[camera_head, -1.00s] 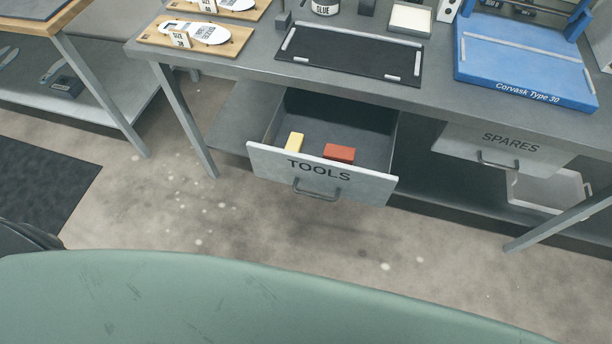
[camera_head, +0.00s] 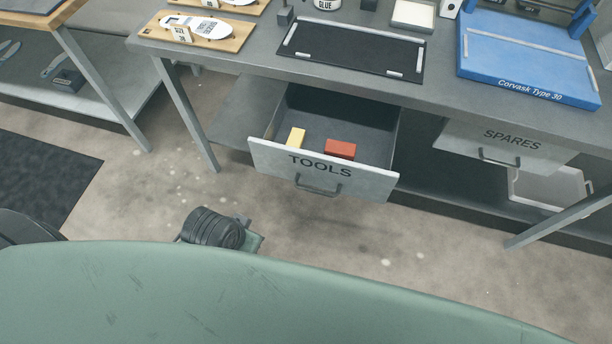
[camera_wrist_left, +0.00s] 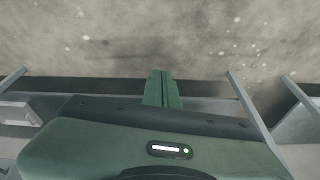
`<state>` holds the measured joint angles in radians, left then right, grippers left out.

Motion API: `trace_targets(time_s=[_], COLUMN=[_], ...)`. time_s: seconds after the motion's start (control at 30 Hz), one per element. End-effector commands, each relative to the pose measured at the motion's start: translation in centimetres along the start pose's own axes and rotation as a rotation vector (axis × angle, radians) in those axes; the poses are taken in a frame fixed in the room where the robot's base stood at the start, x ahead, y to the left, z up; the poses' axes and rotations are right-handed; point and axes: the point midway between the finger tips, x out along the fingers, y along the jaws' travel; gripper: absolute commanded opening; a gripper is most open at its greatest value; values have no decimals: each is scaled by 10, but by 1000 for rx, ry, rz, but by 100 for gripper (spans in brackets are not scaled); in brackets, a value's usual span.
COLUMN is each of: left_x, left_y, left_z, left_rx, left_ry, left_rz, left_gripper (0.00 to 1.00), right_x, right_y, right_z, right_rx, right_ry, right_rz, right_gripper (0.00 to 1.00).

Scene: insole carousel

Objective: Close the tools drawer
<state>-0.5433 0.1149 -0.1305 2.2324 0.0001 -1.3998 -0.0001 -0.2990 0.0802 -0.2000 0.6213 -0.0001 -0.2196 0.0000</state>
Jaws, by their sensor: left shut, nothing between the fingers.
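The tools drawer (camera_head: 321,171) hangs open under the grey bench in the head view. Its grey front reads TOOLS and has a dark bar handle (camera_head: 318,188). A yellow block (camera_head: 296,138) and a red block (camera_head: 340,149) lie inside. Part of my left arm shows low in the head view, in front of and below the drawer, apart from it. In the left wrist view my left gripper (camera_wrist_left: 162,74) has its green fingers together with nothing between them. I cannot clearly make out the tools drawer in that view. My right gripper is not in view.
The spares drawer (camera_head: 508,146) sits to the right under the same bench (camera_head: 240,62). A bench leg (camera_head: 188,115) stands left of the tools drawer. A pale tray (camera_head: 550,188) lies on the lower shelf. The floor (camera_head: 340,235) before the drawer is clear.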

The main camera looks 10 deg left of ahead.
Motion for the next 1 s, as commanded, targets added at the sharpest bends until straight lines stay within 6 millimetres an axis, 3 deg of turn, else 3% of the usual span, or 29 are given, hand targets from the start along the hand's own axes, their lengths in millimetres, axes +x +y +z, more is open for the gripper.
trace_targets(time_s=[0.17,0.23,0.4,0.6,0.8,1.0], left_x=[-56,-72,-81,-88,-90,-88], left_y=[1,9,30,49,45,36], left_z=[-22,-46,-92,-134,-153,-157], left_rx=[55,168,439,803,1128,1238], left_ry=[63,133,266,399,459,465], left_rz=[8,29,75,106,112,113], left_gripper=[0,0,0,0,0,0], right_x=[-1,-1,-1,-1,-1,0], right_y=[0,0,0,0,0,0], right_z=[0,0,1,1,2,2], right_rx=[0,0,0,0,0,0], right_ry=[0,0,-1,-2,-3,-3], right_rz=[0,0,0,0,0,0], right_gripper=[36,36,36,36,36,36])
